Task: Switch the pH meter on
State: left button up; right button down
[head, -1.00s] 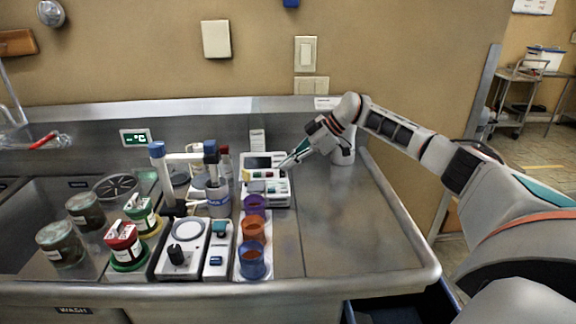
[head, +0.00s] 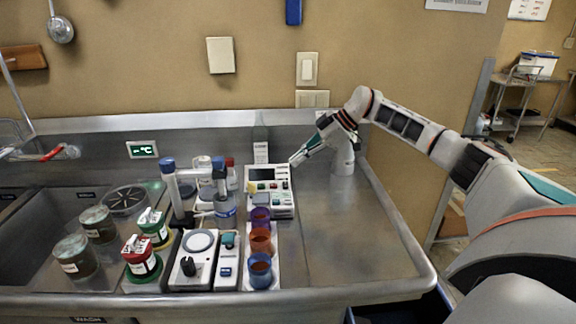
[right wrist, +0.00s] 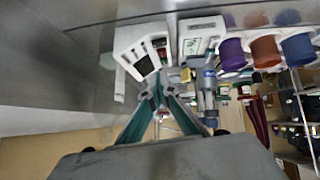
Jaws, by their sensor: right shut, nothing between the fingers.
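The pH meter appears to be the white bench unit (head: 282,174) at the back of the steel counter, with a dark screen and a row of coloured buttons; no reading is legible. It also shows in the right wrist view (right wrist: 127,40), screen and buttons ahead of the fingers. My right gripper (head: 293,162) is shut and empty, its tips at the unit's back right corner, seemingly just above and apart from it. The closed teal fingers show in the right wrist view (right wrist: 155,97). My left gripper is in neither current view.
A smaller white device (head: 283,212) stands just in front of the unit. Purple, orange and blue cups (head: 261,240) line up before it. A stirrer (head: 186,270), jars and a clamp stand crowd the left, beside the sink. The counter (head: 340,235) at right is clear.

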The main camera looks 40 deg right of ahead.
jog(key=v, duration=0.6)
jog(key=shift+s+d+r, duration=0.15)
jog(key=shift+s+d, duration=0.1)
jog(key=shift+s, duration=0.05)
